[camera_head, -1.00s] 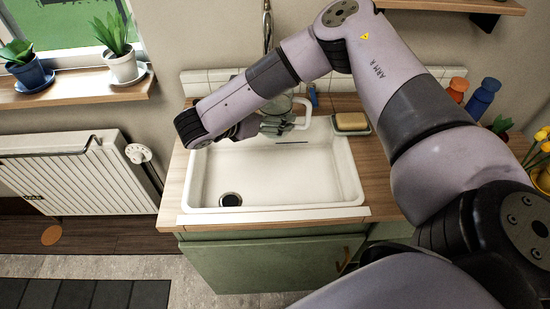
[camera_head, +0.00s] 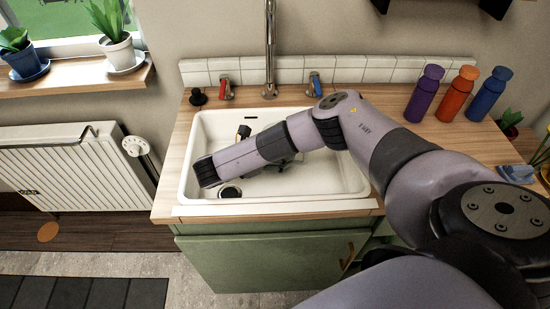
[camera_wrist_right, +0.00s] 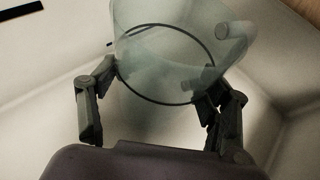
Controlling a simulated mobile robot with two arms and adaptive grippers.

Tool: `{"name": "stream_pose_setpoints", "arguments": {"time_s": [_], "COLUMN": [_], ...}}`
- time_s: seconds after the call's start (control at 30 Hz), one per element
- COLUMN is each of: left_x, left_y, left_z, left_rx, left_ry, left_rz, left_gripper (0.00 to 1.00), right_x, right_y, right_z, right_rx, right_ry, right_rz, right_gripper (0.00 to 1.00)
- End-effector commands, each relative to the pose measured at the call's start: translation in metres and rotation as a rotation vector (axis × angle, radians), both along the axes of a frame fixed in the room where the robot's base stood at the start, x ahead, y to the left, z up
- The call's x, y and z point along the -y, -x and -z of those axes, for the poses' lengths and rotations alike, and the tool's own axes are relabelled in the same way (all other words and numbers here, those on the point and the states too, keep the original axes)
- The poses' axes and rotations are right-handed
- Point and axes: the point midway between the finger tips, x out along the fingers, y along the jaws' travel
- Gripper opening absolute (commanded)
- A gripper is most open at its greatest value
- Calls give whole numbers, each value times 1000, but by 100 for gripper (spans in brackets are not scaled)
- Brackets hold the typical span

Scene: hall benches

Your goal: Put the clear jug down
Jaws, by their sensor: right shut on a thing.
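The clear jug (camera_wrist_right: 165,45) is a pale greenish see-through vessel with a round dark rim line and a handle at the right in the right wrist view. My right gripper (camera_wrist_right: 160,85) is shut on it, one finger on each side. In the head view my right arm reaches down into the white sink (camera_head: 187,180) and hides most of the jug and gripper; only a little glassy grey-green shows behind the forearm. I cannot tell whether the jug touches the sink floor. My left gripper is not in view.
The tap (camera_head: 270,50) stands behind the sink, between a red-handled valve (camera_head: 225,88) and a blue-handled one (camera_head: 314,85). Purple (camera_head: 425,95), orange (camera_head: 456,95) and blue (camera_head: 488,95) bottles stand at the back right. The drain (camera_head: 230,191) is at the sink's front left.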

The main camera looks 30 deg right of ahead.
Motion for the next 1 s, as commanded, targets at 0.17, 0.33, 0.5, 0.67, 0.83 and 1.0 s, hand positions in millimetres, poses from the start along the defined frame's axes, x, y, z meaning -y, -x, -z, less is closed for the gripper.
{"name": "stream_pose_setpoints", "arguments": {"time_s": [0.17, 0.33, 0.5, 0.67, 0.83, 1.0], "left_x": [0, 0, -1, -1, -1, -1], "left_y": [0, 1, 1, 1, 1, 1], "left_z": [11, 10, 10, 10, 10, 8], "left_rx": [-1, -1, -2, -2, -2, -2], "left_ry": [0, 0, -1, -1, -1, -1], "left_rz": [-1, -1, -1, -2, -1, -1], "left_gripper": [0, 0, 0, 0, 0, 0], "right_x": [0, 0, 0, 0, 0, -2], "right_y": [0, 0, 0, 0, 0, 0], "right_z": [18, 17, 18, 17, 17, 15], "right_rx": [1, -1, -2, -1, 0, 0], "right_ry": [1, -1, -1, 0, 0, 0], "right_rz": [1, -1, -2, -1, 0, -1], "right_gripper": [36, 36, 81, 91, 91, 91]}}
